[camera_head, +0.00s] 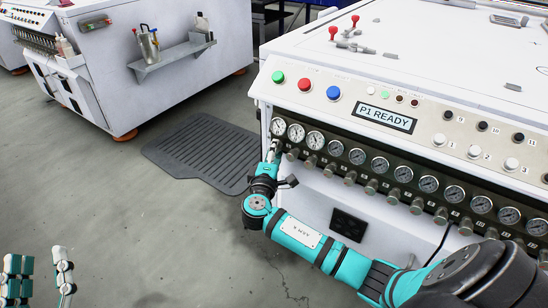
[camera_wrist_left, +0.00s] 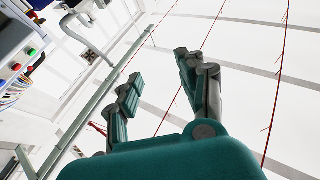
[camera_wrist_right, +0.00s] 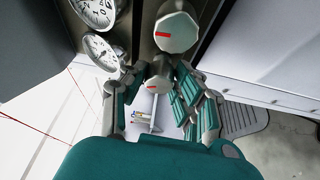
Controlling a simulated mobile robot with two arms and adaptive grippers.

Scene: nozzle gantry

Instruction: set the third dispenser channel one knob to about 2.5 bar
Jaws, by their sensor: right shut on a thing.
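The white dispenser machine (camera_head: 420,60) has a row of round gauges with a grey knob under each. Its display (camera_head: 386,118) reads "P1 READY". My right gripper (camera_head: 274,146) is at the far left end of the row. In the right wrist view my right gripper (camera_wrist_right: 157,88) is shut on the end knob (camera_wrist_right: 158,82), which has a red mark. The end gauge (camera_wrist_right: 101,49) is beside it; I cannot read its value surely. The neighbouring knob (camera_wrist_right: 176,31) stands free. My left gripper (camera_head: 40,264) is open and empty, low at the left; its fingers show in the left wrist view (camera_wrist_left: 158,75).
Another white machine (camera_head: 170,60) with a shelf (camera_head: 172,60) stands at the back left. A dark mat (camera_head: 195,150) lies on the floor between the machines. Coloured buttons (camera_head: 305,85) sit above the gauges. Open floor lies in front.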

